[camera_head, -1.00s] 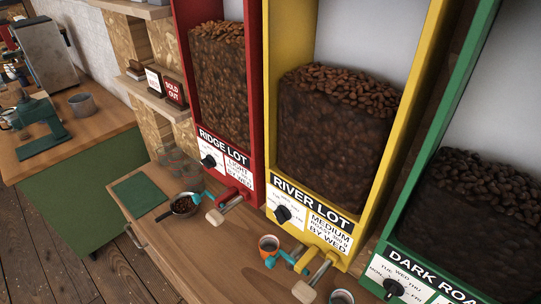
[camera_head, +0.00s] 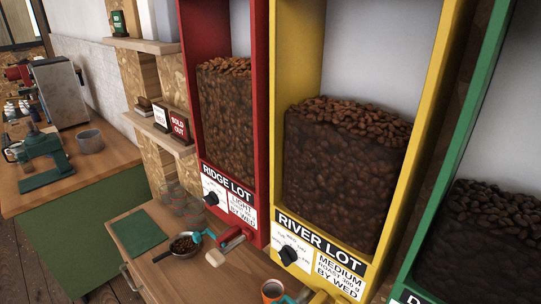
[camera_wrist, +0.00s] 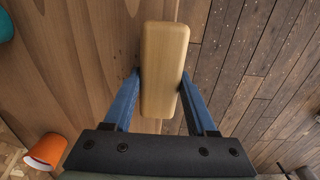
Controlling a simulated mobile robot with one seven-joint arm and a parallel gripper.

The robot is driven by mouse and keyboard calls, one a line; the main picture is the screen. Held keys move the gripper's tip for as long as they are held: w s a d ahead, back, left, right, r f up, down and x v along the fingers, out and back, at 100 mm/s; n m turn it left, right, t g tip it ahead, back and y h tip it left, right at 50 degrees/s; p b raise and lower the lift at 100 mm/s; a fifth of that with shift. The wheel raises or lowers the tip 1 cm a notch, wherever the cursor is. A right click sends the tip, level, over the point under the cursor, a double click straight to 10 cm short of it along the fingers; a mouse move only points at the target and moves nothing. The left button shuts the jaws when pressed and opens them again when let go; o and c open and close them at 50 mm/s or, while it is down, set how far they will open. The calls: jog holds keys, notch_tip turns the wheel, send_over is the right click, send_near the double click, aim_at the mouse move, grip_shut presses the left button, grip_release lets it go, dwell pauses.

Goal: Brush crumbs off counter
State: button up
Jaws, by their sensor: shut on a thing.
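In the wrist view my gripper (camera_wrist: 160,85) has its two blue fingers shut on a pale wooden block (camera_wrist: 163,60), which looks like the back of a brush. Any bristles are hidden beneath it. The block is over the front edge of the wooden counter (camera_wrist: 75,70), with plank floor to its right. I cannot make out whether it touches the counter. My gripper is not in the head view, where the counter (camera_head: 160,275) shows below the bean dispensers.
An orange cup (camera_wrist: 45,150) is at the wrist view's lower left. In the head view, a dark pan of beans (camera_head: 183,245), a green mat (camera_head: 138,232) and glasses (camera_head: 180,200) stand near the red dispenser (camera_head: 267,190). The yellow dispenser (camera_head: 390,215) is beside it.

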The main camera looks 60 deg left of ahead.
jog(key=shift+f+b, duration=0.7)
jog(key=shift+f, duration=0.35)
